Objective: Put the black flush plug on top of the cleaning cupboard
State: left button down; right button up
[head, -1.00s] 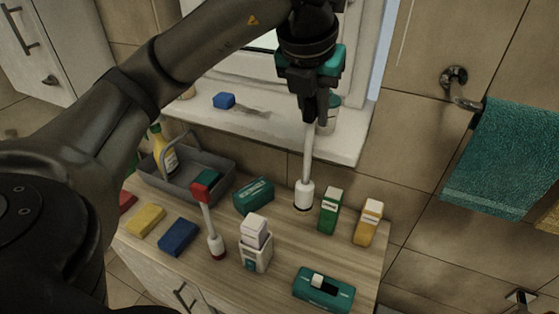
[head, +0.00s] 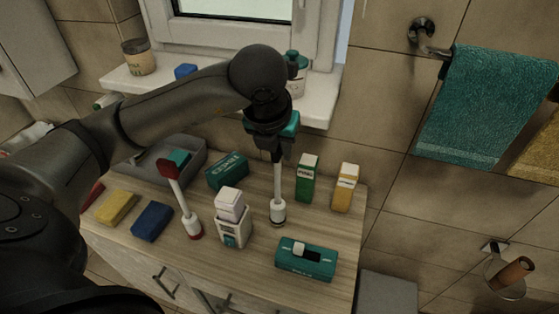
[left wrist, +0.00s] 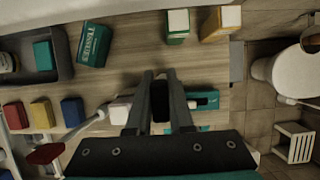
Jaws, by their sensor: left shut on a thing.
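My right gripper is not in view.
Around the plug are a white dispenser (head: 233,222), a flat teal box (head: 306,260), a green carton (head: 307,178), a yellow carton (head: 345,187) and a teal box (head: 227,171). A grey caddy (head: 190,165) and sponges lie left. Clear wood lies to the plug's right.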

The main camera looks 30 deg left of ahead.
pick_arm(q)
jog(key=shift+f, duration=1.5)
jog(key=shift+f, duration=0.15)
jog(key=c, duration=0.8)
grip_release()
jog(key=shift+s+r, duration=0.1)
jog(key=shift+r, duration=0.35)
jog(key=p+v, duration=0.1)
jog(key=v, duration=1)
jog(key=shift+s+r, duration=0.15)
jog(key=shift+r, duration=0.1)
